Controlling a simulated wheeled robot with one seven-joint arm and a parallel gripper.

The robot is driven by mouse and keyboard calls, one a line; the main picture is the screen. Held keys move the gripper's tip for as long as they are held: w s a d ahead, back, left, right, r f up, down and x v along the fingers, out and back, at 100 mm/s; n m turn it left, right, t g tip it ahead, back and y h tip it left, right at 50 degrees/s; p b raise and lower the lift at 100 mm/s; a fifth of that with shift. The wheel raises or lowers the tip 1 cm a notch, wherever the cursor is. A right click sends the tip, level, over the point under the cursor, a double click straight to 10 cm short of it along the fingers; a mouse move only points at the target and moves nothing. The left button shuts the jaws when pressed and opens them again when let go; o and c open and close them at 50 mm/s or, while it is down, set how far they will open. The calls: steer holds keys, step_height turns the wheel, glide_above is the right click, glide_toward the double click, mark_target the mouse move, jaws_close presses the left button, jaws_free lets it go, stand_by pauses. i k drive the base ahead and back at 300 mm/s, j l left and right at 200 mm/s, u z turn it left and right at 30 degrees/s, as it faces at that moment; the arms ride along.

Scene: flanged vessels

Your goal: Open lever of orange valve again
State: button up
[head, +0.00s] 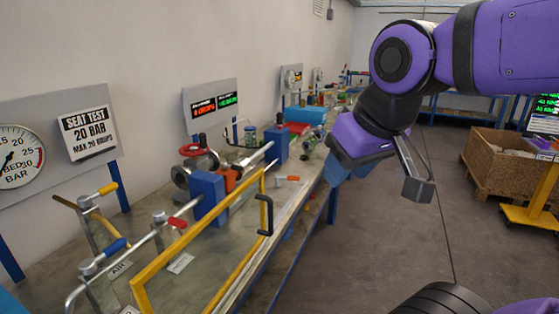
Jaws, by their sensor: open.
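The orange valve body (233,176) sits on the bench between two blue blocks, in line with a steel flanged vessel (193,172). A short lever with an orange-red grip (288,178) shows to its right, near the bench's front edge; I cannot tell whether it is joined to the valve. My gripper (385,185) is in the air to the right of the bench, beyond its front edge. Its jaws are apart, with nothing seen between them, and it touches neither valve nor lever. The far side of the valve is hidden by the blue blocks.
A yellow guard frame (190,242) with a black handle (265,215) stands in front of the valve. A wooden crate (510,165) stands at the right. The floor between is clear.

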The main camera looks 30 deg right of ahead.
mark_target(233, 167)
steer(key=z, duration=0.15)
steer(key=i+l, duration=0.3)
steer(key=i+l+z, duration=0.15)
steer(key=i+l, duration=0.15)
steer(key=i, duration=0.15)
